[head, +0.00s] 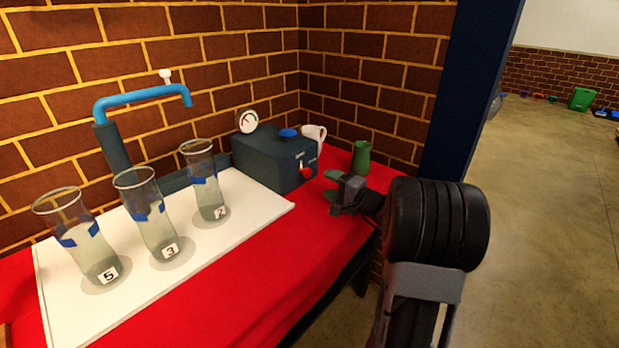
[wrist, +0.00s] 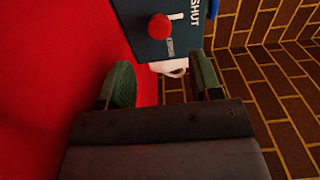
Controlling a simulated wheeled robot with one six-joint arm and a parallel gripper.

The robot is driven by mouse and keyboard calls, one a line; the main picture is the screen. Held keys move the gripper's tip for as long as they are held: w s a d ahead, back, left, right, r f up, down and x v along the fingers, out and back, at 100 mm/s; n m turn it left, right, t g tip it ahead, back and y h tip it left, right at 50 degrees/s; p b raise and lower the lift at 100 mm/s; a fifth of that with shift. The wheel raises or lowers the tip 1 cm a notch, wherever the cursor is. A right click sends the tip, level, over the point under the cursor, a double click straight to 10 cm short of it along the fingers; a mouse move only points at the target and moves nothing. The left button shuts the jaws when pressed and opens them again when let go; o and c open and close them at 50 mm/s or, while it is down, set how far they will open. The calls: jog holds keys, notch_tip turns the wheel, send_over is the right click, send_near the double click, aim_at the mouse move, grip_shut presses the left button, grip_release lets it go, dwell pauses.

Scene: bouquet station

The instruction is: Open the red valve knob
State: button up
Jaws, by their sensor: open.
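The red valve knob (head: 306,172) sits on the front face of a dark blue-grey box (head: 262,160) at the back of the table. In the wrist view the red knob (wrist: 159,27) shows ahead of my gripper, near a white mark and the printed word "SHUT". My gripper (head: 332,187) is in front of the box, to the right of the knob. In the wrist view my gripper (wrist: 160,85) is open and empty, its two green-padded fingers spread apart. The knob lies beyond the fingertips and is not touched.
A round gauge (head: 248,122) and a blue knob (head: 288,133) top the box. A white mug (head: 314,137) and green pitcher (head: 361,157) stand behind my gripper. Several water-filled glass cylinders (head: 150,215) stand on a white board (head: 275,213). Red cloth (head: 335,240) is clear in front.

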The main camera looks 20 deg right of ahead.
aim_at(309, 174)
jog(key=x, duration=0.8)
jog(key=shift+w+a+b, duration=0.1)
jog(key=shift+b, duration=0.2)
jog(key=shift+c, duration=0.3)
jog(key=c, duration=0.9)
jog(key=shift+o, duration=0.2)
